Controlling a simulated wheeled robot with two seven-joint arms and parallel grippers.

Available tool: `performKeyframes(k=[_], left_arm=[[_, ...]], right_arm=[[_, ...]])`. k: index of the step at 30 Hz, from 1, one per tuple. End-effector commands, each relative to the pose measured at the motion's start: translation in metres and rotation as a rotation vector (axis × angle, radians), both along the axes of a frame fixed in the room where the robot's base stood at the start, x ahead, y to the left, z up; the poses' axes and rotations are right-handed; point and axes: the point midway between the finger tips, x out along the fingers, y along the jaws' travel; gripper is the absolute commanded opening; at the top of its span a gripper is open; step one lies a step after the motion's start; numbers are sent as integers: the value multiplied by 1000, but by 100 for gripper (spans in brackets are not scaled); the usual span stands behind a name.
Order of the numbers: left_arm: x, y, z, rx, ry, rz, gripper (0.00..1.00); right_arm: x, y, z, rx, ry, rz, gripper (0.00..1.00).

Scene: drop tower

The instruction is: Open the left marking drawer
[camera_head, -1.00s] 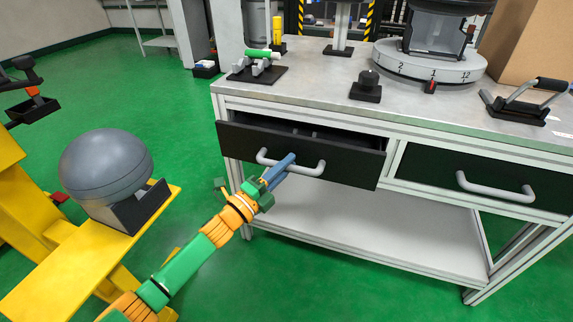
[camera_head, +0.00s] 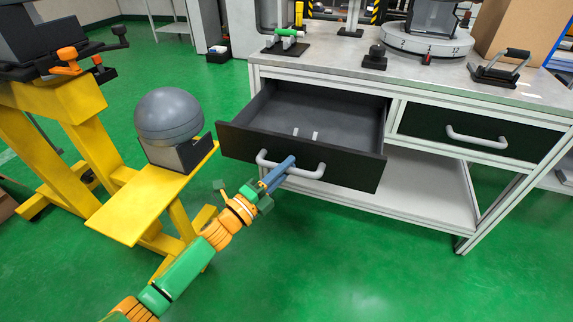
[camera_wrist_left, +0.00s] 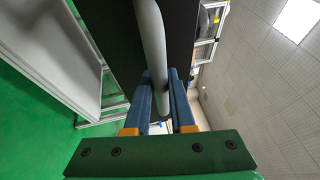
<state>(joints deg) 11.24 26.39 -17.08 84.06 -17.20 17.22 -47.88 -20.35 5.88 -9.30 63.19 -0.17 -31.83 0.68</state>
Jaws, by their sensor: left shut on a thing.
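The left drawer (camera_head: 235,143) has a black front and is pulled well out of the workbench. Its grey interior shows, with two small pale items lying near the front. My left gripper (camera_head: 284,168) is shut on the drawer's grey bar handle (camera_head: 308,174). In the left wrist view the blue fingers (camera_wrist_left: 162,98) sit on either side of the handle (camera_wrist_left: 152,40), which runs between them. My right gripper is not in view.
A second, closed black drawer (camera_head: 420,125) with its own handle is at the right. A yellow stand (camera_head: 140,215) carrying a grey dome (camera_head: 168,115) stands close left of the open drawer. Green floor (camera_head: 340,260) is clear in front.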

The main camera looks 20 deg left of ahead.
Motion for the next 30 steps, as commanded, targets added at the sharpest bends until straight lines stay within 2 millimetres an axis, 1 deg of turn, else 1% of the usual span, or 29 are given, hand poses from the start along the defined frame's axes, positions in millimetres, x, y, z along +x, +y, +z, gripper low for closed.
performKeyframes(k=[10, 11, 12, 14, 23, 26, 30], left_arm=[[0, 0, 0, 0, -1, 0, 0], [0, 0, 0, 0, -1, 0, 25], [0, 0, 0, -1, -1, 1, 36], [0, 0, 0, 0, -1, 0, 52], [-1, 1, 0, 0, 0, 0, 52], [-10, 5, -2, 0, 3, 1, 52], [-34, 16, -7, 0, 3, 1, 52]], right_arm=[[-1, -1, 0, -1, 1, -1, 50], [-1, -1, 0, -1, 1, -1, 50], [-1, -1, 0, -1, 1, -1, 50], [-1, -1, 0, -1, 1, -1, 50], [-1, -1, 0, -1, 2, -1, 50], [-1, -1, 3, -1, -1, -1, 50], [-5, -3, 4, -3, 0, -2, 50]])
